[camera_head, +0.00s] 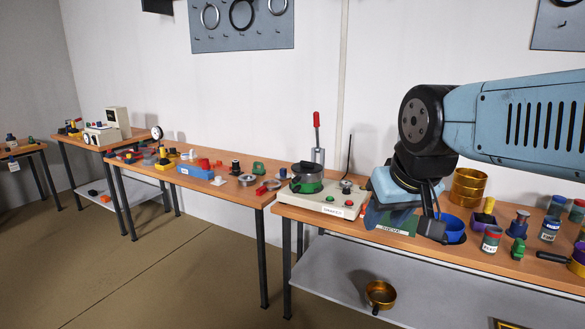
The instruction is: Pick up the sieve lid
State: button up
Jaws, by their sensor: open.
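A stack of gold sieves (467,187) stands on the right-hand bench, just right of my gripper. I cannot make out a separate lid; whether the top of the stack is the sieve lid is not clear. My gripper (408,222) is open and points down over a green mat (398,229) with a white label. The wrist and fingers hide part of the bench behind them. I cannot tell whether anything lies between the fingers.
A blue bowl (454,231) stands beside my gripper. Labelled jars (491,239) and small parts crowd the bench to the right. A beige machine (322,197) stands left. A gold pan (380,295) is on the lower shelf (350,268). The floor (170,270) in front is clear.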

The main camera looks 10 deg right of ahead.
aim_at(302, 167)
jog(key=i, duration=1.55)
jog(key=z, duration=0.6)
